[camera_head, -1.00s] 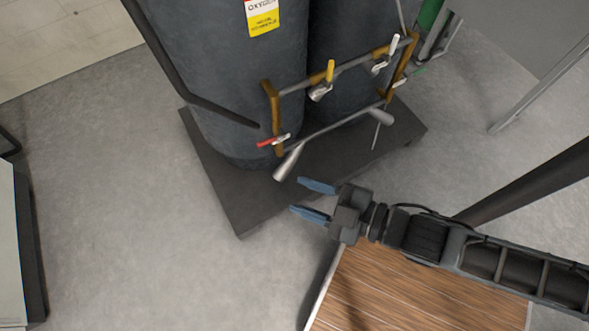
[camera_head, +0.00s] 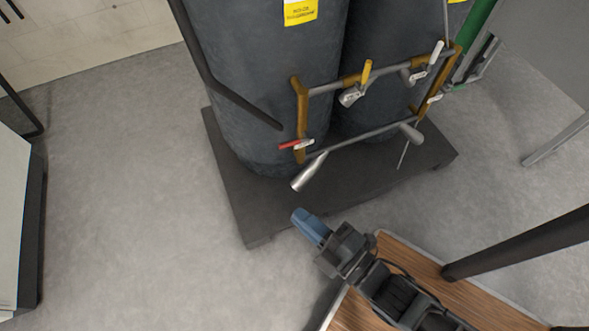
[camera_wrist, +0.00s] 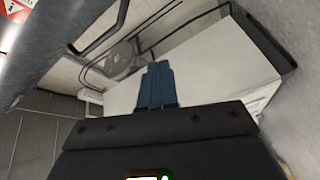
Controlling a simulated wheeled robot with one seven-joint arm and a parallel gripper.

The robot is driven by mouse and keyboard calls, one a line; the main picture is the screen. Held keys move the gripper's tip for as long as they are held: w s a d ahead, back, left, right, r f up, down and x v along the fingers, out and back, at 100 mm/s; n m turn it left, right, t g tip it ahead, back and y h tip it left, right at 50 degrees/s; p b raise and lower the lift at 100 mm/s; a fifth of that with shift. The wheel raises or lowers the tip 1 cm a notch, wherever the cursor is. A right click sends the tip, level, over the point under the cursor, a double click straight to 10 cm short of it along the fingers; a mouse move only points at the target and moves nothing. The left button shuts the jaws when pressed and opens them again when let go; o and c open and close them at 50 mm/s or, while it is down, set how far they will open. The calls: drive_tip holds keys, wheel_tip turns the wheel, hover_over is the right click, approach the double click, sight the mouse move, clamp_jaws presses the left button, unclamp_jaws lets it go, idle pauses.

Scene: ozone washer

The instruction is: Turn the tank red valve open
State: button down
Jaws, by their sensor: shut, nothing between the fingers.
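The red valve handle (camera_head: 289,144) sits at the lower left end of the pipe frame in front of the dark tanks in the head view. The dark grey tanks (camera_head: 265,75) stand side by side on a dark base. My gripper (camera_head: 304,218) is below and slightly right of the red handle in the picture, apart from it. Its blue fingers are shut together and empty. In the wrist view the blue fingers (camera_wrist: 157,84) are closed side by side. The red handle is not visible there.
A yellow-handled valve (camera_head: 366,72) and a white-handled valve (camera_head: 437,52) are on the upper pipe. A metal nozzle (camera_head: 308,174) hangs near the red handle. The dark base plate (camera_head: 245,205) juts out under the tanks. Grey floor (camera_head: 120,190) is clear at left.

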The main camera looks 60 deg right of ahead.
drive_tip(key=w+d+f+n+t+h+b, duration=0.1)
drive_tip(key=w+d+f+n+h+b, duration=0.25)
drive_tip(key=f+n+b, duration=0.35)
drive_tip(key=w+d+f+n+h+b, duration=0.25)
drive_tip(key=d+f+h+b, duration=0.2)
drive_tip(key=f, duration=0.35)
drive_tip(key=w+d+f+n+t+h+b, duration=0.1)
drive_tip(key=w+d+f+n+h+b, duration=0.2)
drive_tip(key=f+n+b, duration=0.4)
drive_tip(key=w+d+r+h+p, duration=0.1)
drive_tip(key=w+d+r, duration=0.4)
drive_tip(key=r, duration=0.4)
drive_tip(key=shift+w+d+m+g, duration=0.3)
drive_tip(key=shift+w+d+m, duration=0.15)
drive_tip(key=shift+w, duration=0.1)
drive_tip(key=shift+p, duration=0.3)
